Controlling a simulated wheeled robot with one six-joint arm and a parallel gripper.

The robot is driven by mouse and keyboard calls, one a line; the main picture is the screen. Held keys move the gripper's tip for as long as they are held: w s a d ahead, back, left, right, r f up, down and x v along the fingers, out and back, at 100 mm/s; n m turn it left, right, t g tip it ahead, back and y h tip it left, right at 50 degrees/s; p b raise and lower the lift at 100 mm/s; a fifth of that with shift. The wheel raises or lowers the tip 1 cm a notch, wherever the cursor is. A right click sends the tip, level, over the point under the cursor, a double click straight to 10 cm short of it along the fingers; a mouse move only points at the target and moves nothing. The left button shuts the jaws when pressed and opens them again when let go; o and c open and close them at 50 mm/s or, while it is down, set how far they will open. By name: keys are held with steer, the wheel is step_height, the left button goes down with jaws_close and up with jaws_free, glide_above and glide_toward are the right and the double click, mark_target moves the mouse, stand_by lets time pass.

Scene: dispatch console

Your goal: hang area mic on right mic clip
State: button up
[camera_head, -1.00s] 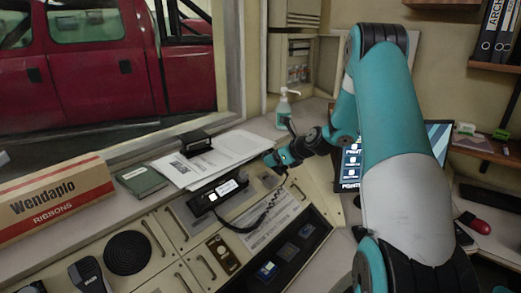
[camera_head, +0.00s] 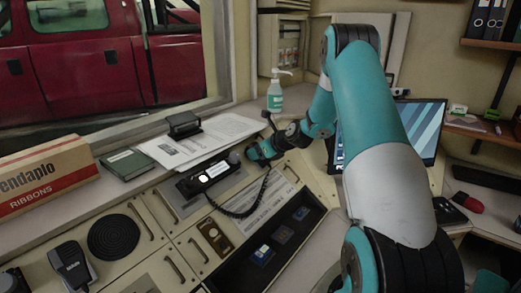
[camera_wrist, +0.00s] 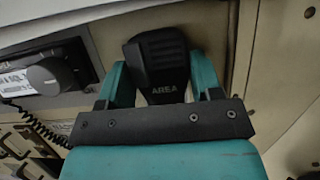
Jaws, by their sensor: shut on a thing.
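The area mic (camera_wrist: 160,62) is black, with a ribbed face and the word AREA. In the wrist view it sits between the two teal fingers of my gripper (camera_wrist: 161,78), which is shut on it. In the head view my gripper (camera_head: 264,150) is above the back of the console, just right of the radio (camera_head: 207,174); the mic cannot be made out there. A coiled black cord (camera_head: 243,205) runs from near the radio up toward my gripper. I cannot make out the right mic clip in either view.
Another black mic (camera_head: 72,266) is at the lower left of the console. Papers (camera_head: 200,140), a black stapler-like item (camera_head: 184,124) and a sanitizer bottle (camera_head: 275,97) stand behind the radio. A monitor (camera_head: 418,130) is to the right, behind my arm.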

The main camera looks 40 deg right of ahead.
steer(key=o, duration=1.6)
steer(key=b+v, duration=0.1)
steer(key=v, duration=1.6)
steer(key=shift+s, duration=0.25)
